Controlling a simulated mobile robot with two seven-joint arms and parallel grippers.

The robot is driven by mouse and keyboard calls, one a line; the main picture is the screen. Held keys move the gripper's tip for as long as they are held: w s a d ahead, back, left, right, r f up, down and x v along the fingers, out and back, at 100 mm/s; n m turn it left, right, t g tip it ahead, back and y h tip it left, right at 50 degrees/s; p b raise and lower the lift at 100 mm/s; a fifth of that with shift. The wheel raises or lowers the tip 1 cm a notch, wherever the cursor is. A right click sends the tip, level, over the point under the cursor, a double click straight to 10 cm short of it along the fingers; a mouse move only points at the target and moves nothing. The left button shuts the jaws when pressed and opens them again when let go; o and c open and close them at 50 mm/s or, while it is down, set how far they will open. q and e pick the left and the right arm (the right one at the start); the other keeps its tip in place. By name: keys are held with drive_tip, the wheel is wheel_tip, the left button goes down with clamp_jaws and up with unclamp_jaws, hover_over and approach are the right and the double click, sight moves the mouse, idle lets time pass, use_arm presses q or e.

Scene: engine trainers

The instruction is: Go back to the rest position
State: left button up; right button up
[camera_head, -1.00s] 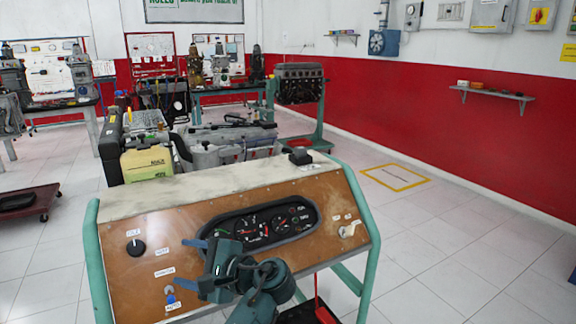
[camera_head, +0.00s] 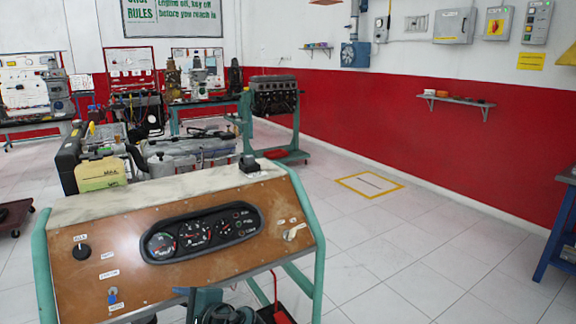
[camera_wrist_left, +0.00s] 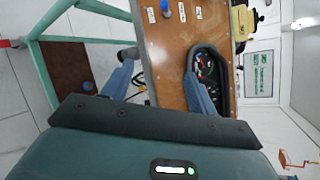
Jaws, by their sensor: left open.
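The engine trainer's brown control panel (camera_head: 120,262) with a teal tube frame fills the lower left of the head view. It carries a gauge cluster (camera_head: 203,232), a black knob (camera_head: 82,251), a blue-tipped switch (camera_head: 112,296) and a key-like switch (camera_head: 294,231). The panel also shows sideways in the wrist view (camera_wrist_left: 165,70). My left gripper (camera_wrist_left: 160,75) is open with nothing between its blue fingers, in front of the panel. In the head view only a small part of that arm shows at the bottom edge. My right gripper is not in view.
Behind the panel stand a yellowish tank (camera_head: 100,174) and an engine on a teal stand (camera_head: 274,100). A blue table (camera_head: 556,245) is at the right edge. The tiled floor (camera_head: 410,250) between panel and red wall is clear, with a yellow marked rectangle (camera_head: 370,185).

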use_arm(q)
drive_tip(key=s+d+f+n+t+h, duration=0.15)
drive_tip(key=s+f+h, duration=0.25)
drive_tip(key=f, duration=0.4)
drive_tip(key=s+d+f+h, duration=0.2)
drive_tip(key=s+f+h, duration=0.25)
drive_tip(key=f, duration=0.25)
drive_tip(key=s+d+n+t+h+p, duration=0.1)
drive_tip(key=s+d+n+h, duration=0.3)
drive_tip(key=s, duration=1)
drive_tip(key=n+h, duration=0.2)
drive_tip(key=n, duration=0.2)
drive_tip(key=shift+s+r+n+t+h, duration=0.2)
drive_tip(key=shift+s+n+t+h, duration=0.15)
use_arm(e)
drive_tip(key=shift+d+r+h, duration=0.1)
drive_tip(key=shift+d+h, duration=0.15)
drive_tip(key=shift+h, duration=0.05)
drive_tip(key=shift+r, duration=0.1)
use_arm(q)
drive_tip(key=shift+f, duration=0.1)
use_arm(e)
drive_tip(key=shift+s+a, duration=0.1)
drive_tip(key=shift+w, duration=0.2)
use_arm(q)
drive_tip(key=shift+c, duration=0.2)
